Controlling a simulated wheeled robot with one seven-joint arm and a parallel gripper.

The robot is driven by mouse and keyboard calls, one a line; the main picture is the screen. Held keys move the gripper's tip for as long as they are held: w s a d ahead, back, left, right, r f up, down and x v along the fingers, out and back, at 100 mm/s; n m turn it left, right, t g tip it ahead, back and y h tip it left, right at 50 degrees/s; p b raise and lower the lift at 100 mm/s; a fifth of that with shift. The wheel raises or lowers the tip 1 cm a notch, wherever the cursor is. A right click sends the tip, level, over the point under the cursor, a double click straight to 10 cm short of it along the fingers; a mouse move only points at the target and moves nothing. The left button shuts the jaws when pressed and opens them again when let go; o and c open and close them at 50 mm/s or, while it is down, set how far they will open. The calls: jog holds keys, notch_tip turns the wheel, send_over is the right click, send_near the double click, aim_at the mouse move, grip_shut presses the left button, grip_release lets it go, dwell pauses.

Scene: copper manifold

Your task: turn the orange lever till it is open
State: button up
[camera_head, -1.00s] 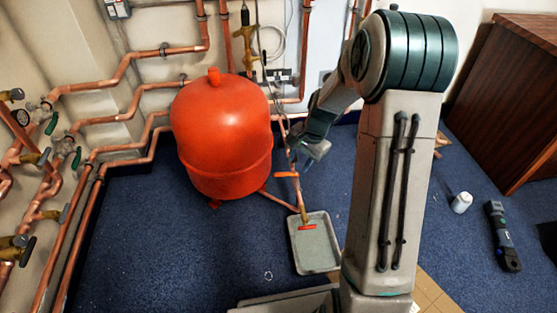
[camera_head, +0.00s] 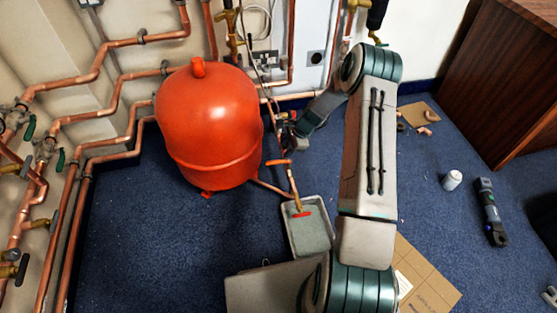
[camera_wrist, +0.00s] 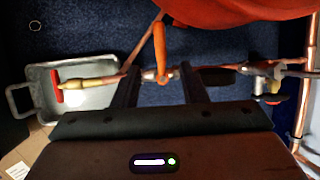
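The orange lever (camera_wrist: 159,48) shows in the wrist view, sitting on a brass valve on a copper pipe (camera_wrist: 110,80). It points across the pipe, up toward the red tank. In the head view the orange lever (camera_head: 279,162) is right of the tank's base. My gripper (camera_wrist: 161,75) is open and empty, one dark finger on each side of the lever's lower end. I cannot tell how deep the lever lies between them. In the head view my gripper (camera_head: 291,135) is small and partly hidden, just above the lever.
The red tank (camera_head: 215,125) stands close left of my gripper. A grey tray (camera_head: 309,238) lies under a red-handled tap (camera_head: 302,213). In the wrist view a black handle (camera_wrist: 217,76) is just right of the lever. Copper pipes line the left wall. Carpet is clear at lower left.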

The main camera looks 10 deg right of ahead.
aim_at(276, 162)
jog(key=b+x, duration=0.3)
jog(key=x, duration=0.7)
jog(key=shift+f, duration=0.1)
